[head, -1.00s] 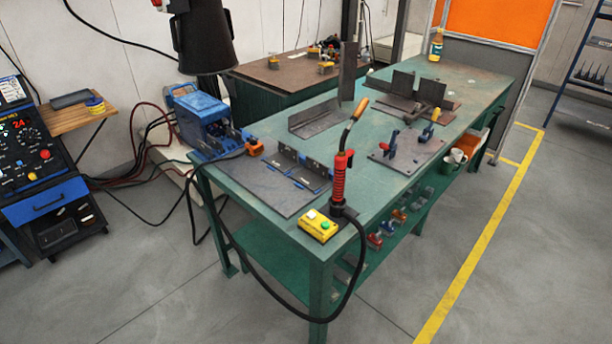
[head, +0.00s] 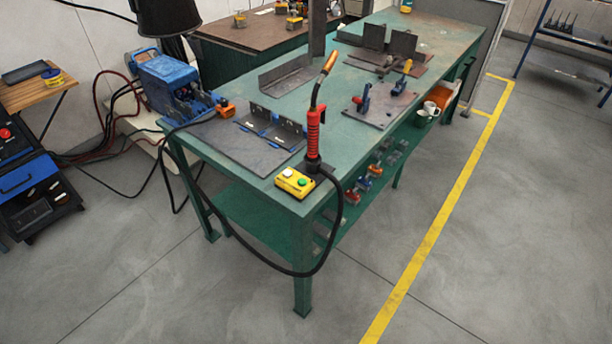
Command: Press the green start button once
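The yellow button box (head: 294,183) sits on the near corner of the green welding table. It has a green button (head: 303,182) on its right part and a pale, whitish button (head: 287,173) on its left part. Nothing touches the box from above. Neither of my grippers shows in the head view.
A red-handled welding torch (head: 313,135) stands upright in a holder right behind the box, its black cable hanging past the table's front. Plates and clamps lie farther back on the green table (head: 240,110). A blue wire feeder (head: 172,82) stands at left. The near floor is clear.

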